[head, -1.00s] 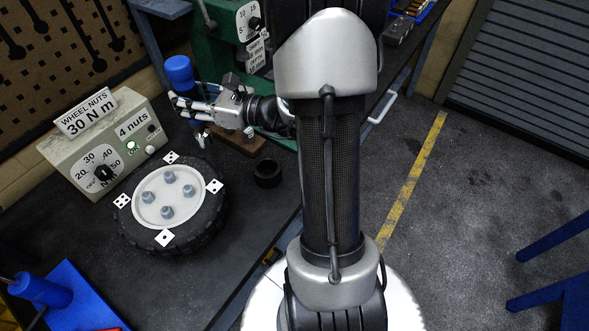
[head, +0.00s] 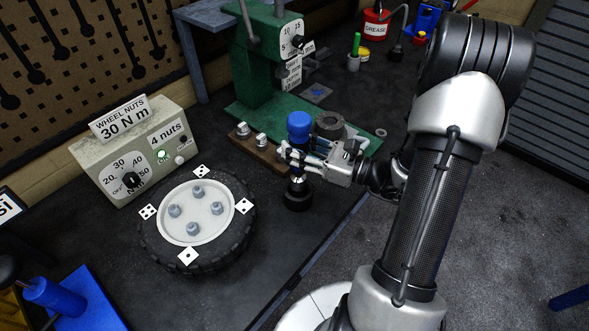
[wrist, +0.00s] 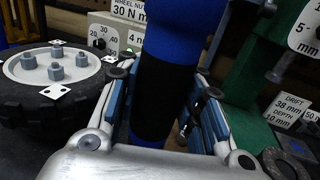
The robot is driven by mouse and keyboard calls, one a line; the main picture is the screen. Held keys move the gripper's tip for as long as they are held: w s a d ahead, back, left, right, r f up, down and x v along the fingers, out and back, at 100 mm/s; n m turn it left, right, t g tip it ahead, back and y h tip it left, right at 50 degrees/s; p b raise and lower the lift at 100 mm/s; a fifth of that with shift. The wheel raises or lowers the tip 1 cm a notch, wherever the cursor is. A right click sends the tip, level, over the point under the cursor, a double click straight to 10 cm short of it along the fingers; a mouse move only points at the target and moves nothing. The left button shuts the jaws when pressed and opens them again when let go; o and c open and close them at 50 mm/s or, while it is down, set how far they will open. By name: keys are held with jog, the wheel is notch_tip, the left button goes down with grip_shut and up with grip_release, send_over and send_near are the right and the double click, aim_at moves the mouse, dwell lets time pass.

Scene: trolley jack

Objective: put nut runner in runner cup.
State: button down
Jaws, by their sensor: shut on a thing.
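The nut runner (head: 299,127) has a blue top and a dark lower end, and stands about upright. My gripper (head: 292,158) is shut on it. In the wrist view the runner's blue and black body (wrist: 168,85) lies between the two finger pads of my gripper (wrist: 163,95). The black runner cup (head: 297,201) stands on the bench directly below the runner. The runner's lower end is at the cup's mouth; I cannot tell whether it is inside or just above. The wrist view does not show the cup.
A wheel (head: 153,243) with several nuts lies to the left. A wheel-nut control box (head: 110,165) with a lit green lamp stands behind it. A wooden block with sockets (head: 258,152) and a green press (head: 250,70) stand behind my gripper. The bench edge is close on the right.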

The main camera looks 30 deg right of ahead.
jog(key=shift+f+b, duration=0.9)
jog(key=shift+f, duration=2.1)
jog(key=c, duration=1.1)
grip_release()
jog(key=shift+f, duration=0.15)
jog(key=shift+r, duration=0.2)
jog(key=p+v, duration=0.2)
jog(key=v, duration=1)
